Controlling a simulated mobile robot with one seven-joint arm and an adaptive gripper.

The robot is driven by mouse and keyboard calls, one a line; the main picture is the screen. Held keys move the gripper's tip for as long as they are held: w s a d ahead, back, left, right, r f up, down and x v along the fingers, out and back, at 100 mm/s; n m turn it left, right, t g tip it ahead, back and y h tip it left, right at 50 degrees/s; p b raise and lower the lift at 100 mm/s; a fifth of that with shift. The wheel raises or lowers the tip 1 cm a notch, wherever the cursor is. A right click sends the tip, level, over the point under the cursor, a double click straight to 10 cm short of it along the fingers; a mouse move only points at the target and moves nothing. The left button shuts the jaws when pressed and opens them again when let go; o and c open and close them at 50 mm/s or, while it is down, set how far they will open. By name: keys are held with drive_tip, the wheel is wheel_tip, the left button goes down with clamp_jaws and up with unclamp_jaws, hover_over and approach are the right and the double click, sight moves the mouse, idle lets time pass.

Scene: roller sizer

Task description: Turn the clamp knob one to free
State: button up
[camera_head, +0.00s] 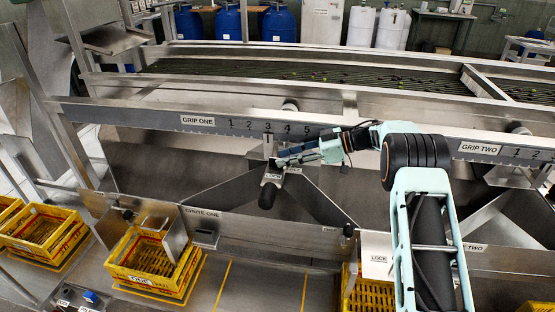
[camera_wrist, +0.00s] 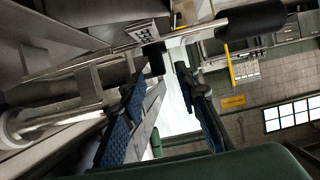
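Clamp knob one is a bar with a black grip (camera_head: 268,195) on a metal bracket below the GRIP ONE scale (camera_head: 198,121). The grip points down beside a LOCK label (camera_head: 272,177); a second label by my gripper is too small to read. In the wrist view the black grip (camera_wrist: 252,20) is at the upper right, on a metal bar that crosses just beyond my fingertips. My gripper (camera_wrist: 160,80) is open, its blue-padded fingers apart. In the head view my gripper (camera_head: 283,160) is at the bracket, partly covering the knob's hub. Contact cannot be told.
Sloping chute plates lie under the knob, with a CHUTE ONE label (camera_head: 203,212) to the left. Yellow crates (camera_head: 150,262) stand below. The long scale rail (camera_head: 330,130) runs behind my arm. A GRIP TWO label (camera_head: 480,148) is at the right.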

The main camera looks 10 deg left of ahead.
drive_tip(key=v, duration=0.8)
drive_tip(key=shift+d, duration=0.15)
